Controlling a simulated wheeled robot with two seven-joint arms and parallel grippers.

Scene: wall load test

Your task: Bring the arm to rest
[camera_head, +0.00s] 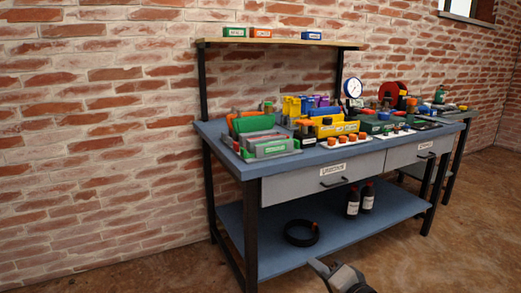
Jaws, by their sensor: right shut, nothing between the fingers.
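My right gripper (340,275) shows at the bottom edge, right of the middle, in front of the workbench (230,160) and below its tabletop. It is shut with nothing between its fingers and touches nothing that I can see. Most of its arm is outside the frame. My left gripper is not in view.
The blue-topped bench holds bins, bottles and a round gauge (352,88). A brick wall (90,130) stands behind. The brown floor (440,260) is clear at the right.

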